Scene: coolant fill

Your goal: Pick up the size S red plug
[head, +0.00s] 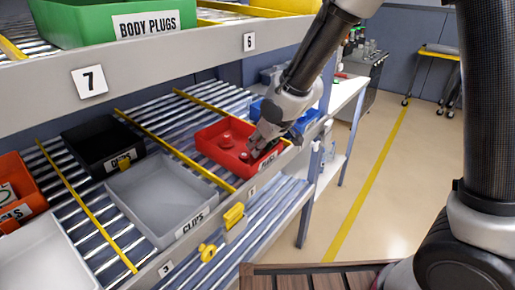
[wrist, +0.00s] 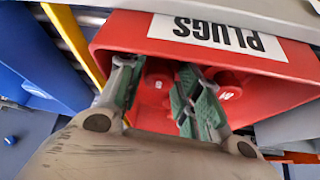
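In the wrist view, one red plug (wrist: 158,82) shows between my fingers, and another (wrist: 226,84) lies just right of my right finger. Both carry small white marks; I cannot read the sizes surely. My gripper (wrist: 156,76) reaches into the bin with its green-padded fingers apart. In the head view, my gripper (head: 258,150) covers the bin's right part.
A blue bin (head: 305,122) stands right of the red bin, beyond a yellow divider. A grey CLIPS bin (head: 150,187) and a black bin (head: 95,142) stand to its left. A shelf beam with a green BODY PLUGS bin (head: 100,18) is above. Open floor lies to the right.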

